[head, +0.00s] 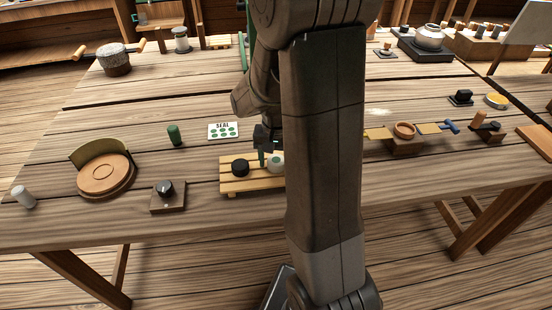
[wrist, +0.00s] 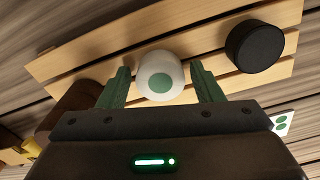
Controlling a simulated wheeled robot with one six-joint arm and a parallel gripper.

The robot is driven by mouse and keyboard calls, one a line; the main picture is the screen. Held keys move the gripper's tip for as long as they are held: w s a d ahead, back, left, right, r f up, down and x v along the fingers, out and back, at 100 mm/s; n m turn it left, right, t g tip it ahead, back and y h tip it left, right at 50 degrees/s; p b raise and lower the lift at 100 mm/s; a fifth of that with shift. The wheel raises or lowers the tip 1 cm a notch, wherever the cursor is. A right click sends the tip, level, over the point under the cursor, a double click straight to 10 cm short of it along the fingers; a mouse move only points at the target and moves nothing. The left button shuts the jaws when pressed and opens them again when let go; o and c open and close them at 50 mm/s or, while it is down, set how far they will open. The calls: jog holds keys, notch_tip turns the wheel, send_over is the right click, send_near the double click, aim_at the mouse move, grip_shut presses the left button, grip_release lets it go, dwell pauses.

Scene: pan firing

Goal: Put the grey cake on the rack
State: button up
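The rack (head: 256,185) is a low stand of pale wooden slats at the table's front middle; it also shows in the wrist view (wrist: 219,62). A pale, whitish-grey round cake with a green dot (wrist: 160,77) is on the rack, partly behind my arm in the head view (head: 276,164). A black round cake (wrist: 255,46) sits on the slats beside it, to the left in the head view (head: 240,167). My gripper (wrist: 160,66) is open, its green fingers on either side of the pale cake with a gap at each side.
A knob on a wooden block (head: 167,195) and a round wooden turntable (head: 105,176) are to the left.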

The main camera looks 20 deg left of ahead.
aim_at(276, 162)
jog(key=shift+r, duration=0.15)
notch_tip(276, 162, up, 12)
jog(key=p, duration=0.1)
dwell(0.5)
notch_tip(276, 162, down, 13)
jog(key=shift+r+b, duration=0.1)
jog(key=shift+b, duration=0.55)
notch_tip(276, 162, up, 3)
jog(key=shift+f+p, duration=0.15)
jog(key=shift+p, duration=0.15)
jog(key=shift+r, duration=0.55)
jog(key=shift+f, duration=0.1)
